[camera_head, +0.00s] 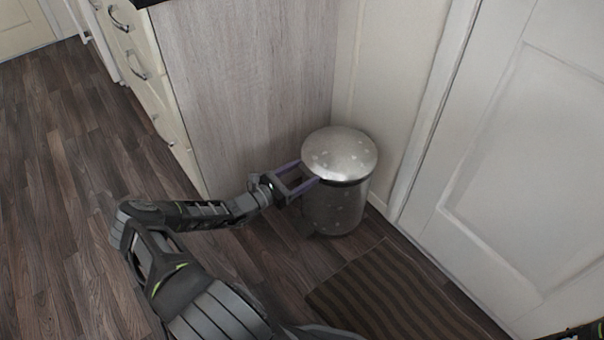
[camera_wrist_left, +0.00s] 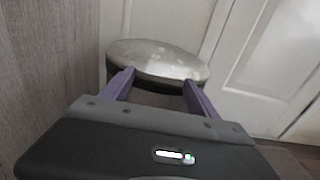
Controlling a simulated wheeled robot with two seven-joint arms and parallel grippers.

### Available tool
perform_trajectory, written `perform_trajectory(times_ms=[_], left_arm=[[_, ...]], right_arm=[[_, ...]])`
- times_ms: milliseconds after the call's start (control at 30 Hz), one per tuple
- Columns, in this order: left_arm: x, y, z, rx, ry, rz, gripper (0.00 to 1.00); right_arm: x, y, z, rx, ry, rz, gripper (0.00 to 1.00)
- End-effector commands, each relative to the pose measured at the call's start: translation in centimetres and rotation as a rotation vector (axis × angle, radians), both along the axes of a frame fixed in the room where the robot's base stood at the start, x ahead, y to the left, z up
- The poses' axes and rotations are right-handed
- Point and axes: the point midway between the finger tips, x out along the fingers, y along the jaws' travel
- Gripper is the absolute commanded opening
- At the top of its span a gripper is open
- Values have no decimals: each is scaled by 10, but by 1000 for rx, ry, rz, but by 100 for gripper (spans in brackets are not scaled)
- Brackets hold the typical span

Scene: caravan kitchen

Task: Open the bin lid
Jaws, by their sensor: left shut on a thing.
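The bin (camera_head: 335,208) is a round, speckled metal can standing upright on the floor by the wood-panelled cabinet end. Its domed silver bin lid (camera_head: 340,153) sits over the top, with a dark band under its rim. I cannot tell whether there is a small gap there. My left gripper (camera_head: 309,173) reaches in from the left, its purple fingers at the lid's near left rim. In the left wrist view, the bin lid (camera_wrist_left: 165,59) lies just beyond the fingertips. The gripper is shut on the lid's edge; the exact contact is hard to see. My right gripper is out of view.
The cabinet's grey wood end panel (camera_head: 245,80) rises behind and left of the bin. A white panelled door (camera_head: 520,150) stands to the right. A striped brown mat (camera_head: 395,300) lies in front of the bin. The wooden floor (camera_head: 60,190) at the left is clear.

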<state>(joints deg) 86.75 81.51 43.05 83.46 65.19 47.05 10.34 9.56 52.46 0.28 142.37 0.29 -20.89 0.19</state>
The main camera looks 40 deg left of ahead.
Motion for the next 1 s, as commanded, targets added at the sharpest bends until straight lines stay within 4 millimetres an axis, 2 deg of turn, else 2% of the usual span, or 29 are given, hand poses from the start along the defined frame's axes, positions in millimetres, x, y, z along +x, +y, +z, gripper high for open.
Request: perform_trajectory(times_ms=[67,767,1000], left_arm=[[0,0,0,0,0,0,59],[0,1,0,0,0,1,2],[0,2,3,3,5,1,0]], right_arm=[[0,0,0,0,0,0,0],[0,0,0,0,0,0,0],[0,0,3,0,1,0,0]])
